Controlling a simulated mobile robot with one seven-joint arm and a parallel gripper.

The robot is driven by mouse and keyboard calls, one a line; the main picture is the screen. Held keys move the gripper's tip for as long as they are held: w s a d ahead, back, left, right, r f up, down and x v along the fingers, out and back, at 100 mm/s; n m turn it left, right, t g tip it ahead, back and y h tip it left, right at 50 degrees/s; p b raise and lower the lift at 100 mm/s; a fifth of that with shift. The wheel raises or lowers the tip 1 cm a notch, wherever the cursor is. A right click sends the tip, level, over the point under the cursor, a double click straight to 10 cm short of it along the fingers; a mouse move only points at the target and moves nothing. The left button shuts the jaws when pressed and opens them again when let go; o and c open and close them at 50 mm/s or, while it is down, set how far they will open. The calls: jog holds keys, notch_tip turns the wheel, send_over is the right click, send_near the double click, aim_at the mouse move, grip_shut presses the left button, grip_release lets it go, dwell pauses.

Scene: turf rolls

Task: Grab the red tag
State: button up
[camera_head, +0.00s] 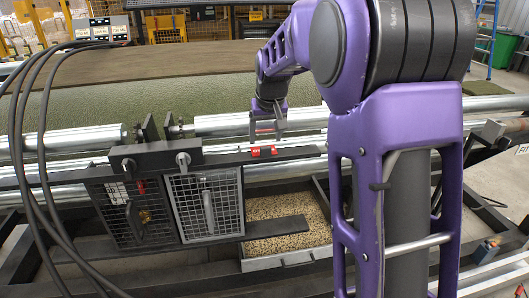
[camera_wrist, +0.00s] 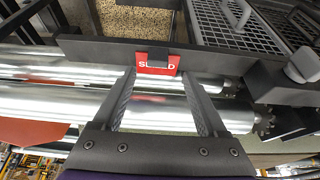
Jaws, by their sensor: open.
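The red tag (camera_head: 256,152) sits on a dark horizontal bar below my gripper in the head view. In the wrist view, the red tag (camera_wrist: 148,68) shows white letters, partly covered by a dark clip at its middle. My gripper (camera_head: 266,136) is open and empty, just above the bar. In the wrist view, the fingertips of my gripper (camera_wrist: 157,76) lie near the left and right edges of the tag. I cannot tell whether the tag is between the fingers or just beyond them.
Shiny metal rollers (camera_head: 245,123) run behind the dark bar (camera_head: 300,153). Mesh-fronted boxes (camera_head: 205,203) hang left of the tag, and a tray of tan granules (camera_head: 285,212) lies below. Black cables (camera_head: 45,130) hang at left. Green turf (camera_head: 190,98) lies behind.

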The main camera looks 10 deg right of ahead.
aim_at(265, 147)
jog(key=x, duration=0.5)
jog(key=shift+d, duration=0.15)
grip_shut()
